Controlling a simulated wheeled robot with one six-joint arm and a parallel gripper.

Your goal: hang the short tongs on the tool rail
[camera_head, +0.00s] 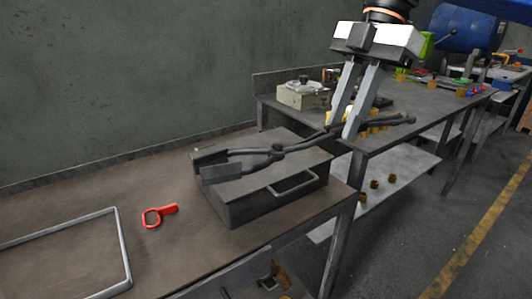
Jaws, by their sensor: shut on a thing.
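The short tongs (278,150) are dark metal with flat wide jaws pointing left. My gripper (343,130) points down and is shut on the handles of the tongs, at the right part of the picture. The tongs are held roughly level, and in the picture they overlap a dark box with a loop handle (262,202). I cannot tell how high they are above the box. The tool rail is not clearly seen; a grey metal bar frame (122,245) at the lower left may or may not belong to it.
The brown workbench (85,200) carries a red ring-handled item (158,215) left of the box. A second table (400,122) behind holds a pale box (303,95) and small yellow parts. A lower shelf (405,160) and open floor (420,235) lie to the right.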

